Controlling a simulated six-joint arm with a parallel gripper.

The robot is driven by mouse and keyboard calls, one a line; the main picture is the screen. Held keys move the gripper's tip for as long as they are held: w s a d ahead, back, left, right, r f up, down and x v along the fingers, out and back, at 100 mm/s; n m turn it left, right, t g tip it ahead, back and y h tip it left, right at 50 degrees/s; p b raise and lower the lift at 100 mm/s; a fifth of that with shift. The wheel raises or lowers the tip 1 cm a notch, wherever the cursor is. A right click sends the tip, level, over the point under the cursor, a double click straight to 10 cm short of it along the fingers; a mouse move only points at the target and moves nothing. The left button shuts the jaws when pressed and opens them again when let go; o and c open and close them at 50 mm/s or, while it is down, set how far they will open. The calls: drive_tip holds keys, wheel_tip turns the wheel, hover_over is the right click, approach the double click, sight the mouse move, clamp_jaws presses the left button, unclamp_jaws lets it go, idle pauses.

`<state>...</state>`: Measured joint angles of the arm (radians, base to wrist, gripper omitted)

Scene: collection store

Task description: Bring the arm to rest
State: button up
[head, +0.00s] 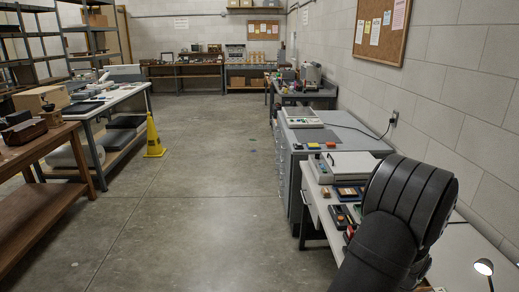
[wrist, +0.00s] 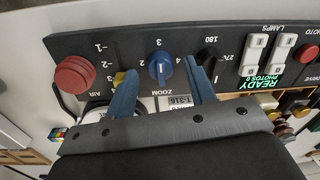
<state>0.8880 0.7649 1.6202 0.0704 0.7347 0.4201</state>
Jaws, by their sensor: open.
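In the wrist view my gripper (wrist: 160,67) shows two blue fingers, spread apart and holding nothing. A blue knob (wrist: 160,68) marked ZOOM on a dark control panel (wrist: 120,44) shows in the gap between them. I cannot tell how far the fingertips are from the panel. In the head view my black arm (head: 400,215) is bent over the bench at the right; it hides my gripper and part of the bench.
The panel also has a red button (wrist: 75,75), white lamp switches (wrist: 254,55) and a green READY label (wrist: 265,82). A white device (head: 345,165) sits on the bench along the right wall.

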drive_tip(key=shift+f, duration=0.55)
drive_tip(key=shift+r, duration=0.15)
